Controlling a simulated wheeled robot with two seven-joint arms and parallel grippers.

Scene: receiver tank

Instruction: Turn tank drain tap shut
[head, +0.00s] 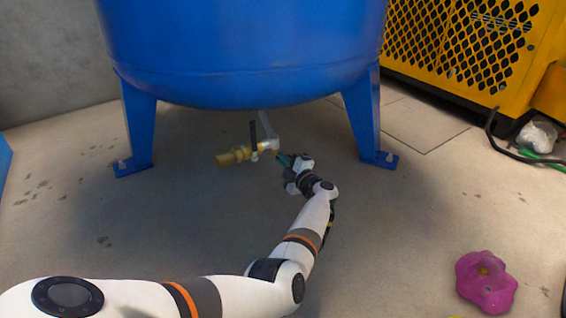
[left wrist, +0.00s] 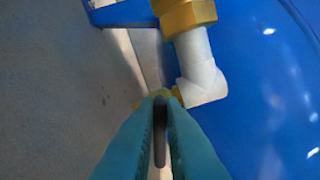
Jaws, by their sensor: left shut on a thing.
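The blue tank (head: 240,60) stands on legs, with a pale drain pipe (head: 266,128) coming down from its underside. A brass drain tap (head: 236,155) sits on this pipe, with a thin black lever (head: 253,137) pointing up in the head view. My left gripper (head: 281,159) is low under the tank, just right of the tap. In the left wrist view its teal fingers (left wrist: 160,125) are shut on the dark lever (left wrist: 160,135), with brass of the tap (left wrist: 143,101) behind the tips. The fingers hide part of the tap. My right gripper is not in view.
A pale pipe elbow (left wrist: 202,84) and a brass fitting (left wrist: 187,15) are close beyond the fingers. Blue tank legs (head: 140,125) (head: 364,120) flank the tap. A yellow machine (head: 450,50) stands at right. A magenta object (head: 486,282) lies on the otherwise largely clear floor.

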